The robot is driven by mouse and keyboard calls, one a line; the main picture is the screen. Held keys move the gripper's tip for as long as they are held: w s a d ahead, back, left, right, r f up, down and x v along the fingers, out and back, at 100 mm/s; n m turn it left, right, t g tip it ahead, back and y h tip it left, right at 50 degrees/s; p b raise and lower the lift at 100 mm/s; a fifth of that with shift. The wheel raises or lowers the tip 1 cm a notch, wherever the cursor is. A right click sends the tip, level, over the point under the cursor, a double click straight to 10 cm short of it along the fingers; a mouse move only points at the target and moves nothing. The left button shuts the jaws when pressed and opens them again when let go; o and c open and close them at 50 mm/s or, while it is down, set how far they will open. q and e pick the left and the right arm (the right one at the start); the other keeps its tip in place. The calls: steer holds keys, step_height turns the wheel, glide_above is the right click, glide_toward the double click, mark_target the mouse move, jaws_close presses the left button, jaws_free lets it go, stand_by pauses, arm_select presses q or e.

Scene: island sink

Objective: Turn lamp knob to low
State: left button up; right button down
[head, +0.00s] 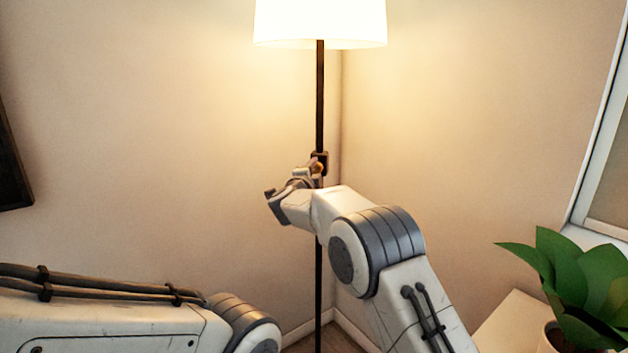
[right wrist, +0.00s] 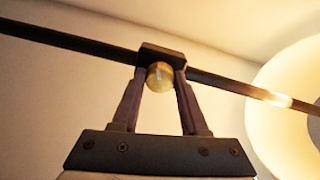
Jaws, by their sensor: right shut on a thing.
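A floor lamp with a glowing white shade (head: 320,22) and a thin dark pole (head: 320,100) stands in the corner. A dark block on the pole carries a round brass knob (head: 319,167). In the right wrist view the knob (right wrist: 160,77) sits between the fingertips of my right gripper (right wrist: 160,80), with a pale mark on its face. The right gripper is shut on the knob, and the dark block (right wrist: 162,55) is just behind it. The lamp is lit. My left arm enters at the lower left of the head view; its gripper is out of view.
A green potted plant (head: 575,285) stands on a pale surface (head: 510,322) at the lower right, near a window frame (head: 600,130). A dark frame (head: 12,160) hangs on the left wall. Walls meet close behind the lamp.

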steer(key=shift+f+m+b, duration=0.15)
steer(key=shift+m+b, duration=1.3)
steer(key=shift+m, duration=0.85)
steer(key=shift+c, duration=2.1)
jaws_free()
steer(key=shift+s, duration=0.1)
steer(key=shift+s+a, duration=0.15)
steer(key=shift+s, duration=0.15)
steer(key=b+v, duration=0.2)
steer(key=v, duration=0.7)
steer(key=shift+s, duration=0.35)
